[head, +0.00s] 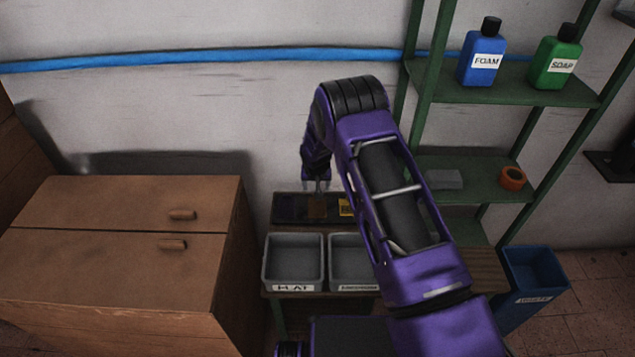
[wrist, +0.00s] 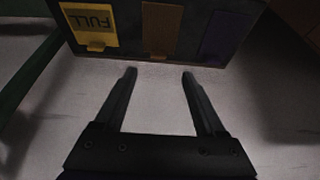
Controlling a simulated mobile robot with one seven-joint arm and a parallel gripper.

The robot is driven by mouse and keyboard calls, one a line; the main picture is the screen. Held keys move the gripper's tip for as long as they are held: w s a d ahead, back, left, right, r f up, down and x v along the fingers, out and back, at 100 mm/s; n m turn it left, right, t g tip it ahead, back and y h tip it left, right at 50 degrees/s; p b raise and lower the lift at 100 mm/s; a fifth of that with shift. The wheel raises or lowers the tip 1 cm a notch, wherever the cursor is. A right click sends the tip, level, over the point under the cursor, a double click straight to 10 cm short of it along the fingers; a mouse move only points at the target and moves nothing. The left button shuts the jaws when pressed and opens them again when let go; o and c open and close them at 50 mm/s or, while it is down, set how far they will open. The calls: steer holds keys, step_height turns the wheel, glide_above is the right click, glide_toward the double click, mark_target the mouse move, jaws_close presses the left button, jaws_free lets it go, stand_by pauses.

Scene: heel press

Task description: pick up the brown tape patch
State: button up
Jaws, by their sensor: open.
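The brown tape patch (wrist: 162,28) is a narrow upright strip on a dark board (wrist: 125,42) in the wrist view, with a small tab at its lower end. In the head view the brown patch (head: 316,208) is small, just below my gripper (head: 317,187). My gripper also shows in the wrist view (wrist: 160,72), open and empty. Its fingertips point at the brown patch's tab and look apart from it.
Two grey bins (head: 294,262) stand on a bench in front of the board. A brown cabinet (head: 120,250) is at left. A green shelf (head: 500,85) with a blue FOAM bottle (head: 482,55) and green SOAP bottle (head: 556,60) is at right, above a blue waste bin (head: 530,285).

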mark_target(316, 205)
steer(key=x, duration=0.4)
steer(key=b+x, duration=0.1)
steer(key=x, duration=0.4)
steer(key=shift+w+d, duration=0.1)
steer(key=shift+d, duration=0.05)
steer(key=shift+r, duration=0.1)
steer(key=c, duration=1.1)
